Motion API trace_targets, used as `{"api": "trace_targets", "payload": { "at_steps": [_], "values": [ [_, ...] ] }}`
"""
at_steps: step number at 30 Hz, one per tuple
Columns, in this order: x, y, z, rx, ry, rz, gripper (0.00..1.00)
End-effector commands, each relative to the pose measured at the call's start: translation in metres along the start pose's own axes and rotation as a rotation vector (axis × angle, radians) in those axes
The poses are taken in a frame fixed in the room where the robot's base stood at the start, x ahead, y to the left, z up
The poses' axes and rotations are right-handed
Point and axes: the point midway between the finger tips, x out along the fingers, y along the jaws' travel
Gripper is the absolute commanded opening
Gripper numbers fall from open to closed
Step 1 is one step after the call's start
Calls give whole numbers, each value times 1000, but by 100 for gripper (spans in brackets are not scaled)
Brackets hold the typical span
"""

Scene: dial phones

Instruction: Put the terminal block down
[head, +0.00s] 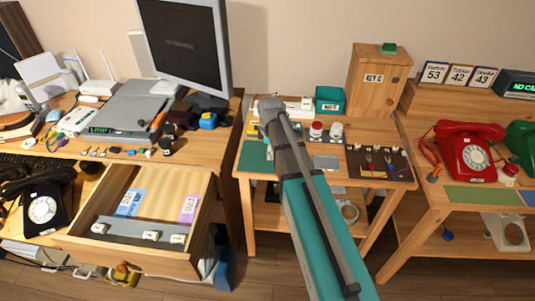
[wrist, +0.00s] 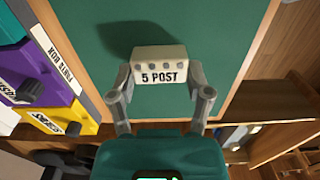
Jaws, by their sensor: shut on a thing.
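The terminal block (wrist: 159,68) is a small pale block marked "5 POST" with a row of round dark spots above the lettering. My gripper (wrist: 160,82) is shut on it, with one grey finger at each side. The block is over a green mat (wrist: 205,25), and a dark shadow lies on the mat beyond it, so it appears to be above the surface. In the head view the mat (head: 254,157) lies at the left of the middle table, partly behind my arm. I cannot make out the block or fingertips there.
An open drawer (head: 128,259) with cards and small pale blocks is left of the middle table. A dark tool board (head: 380,165) and a teal box (head: 329,98) stand on that table. Purple and yellow labelled panels (wrist: 70,115) border the mat's left in the wrist view.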

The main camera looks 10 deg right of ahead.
Motion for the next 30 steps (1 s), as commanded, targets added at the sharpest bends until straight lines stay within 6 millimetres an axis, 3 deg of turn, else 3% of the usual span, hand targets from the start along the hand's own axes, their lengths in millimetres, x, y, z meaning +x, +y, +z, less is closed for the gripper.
{"api": "trace_targets", "payload": {
  "at_steps": [13,14,18,30],
  "values": [
    [4,0,0,0,0,0,32],
    [3,0,0,0,0,0,70],
    [2,0,0,0,0,0,96],
    [2,0,0,0,0,0,99]
  ]
}}
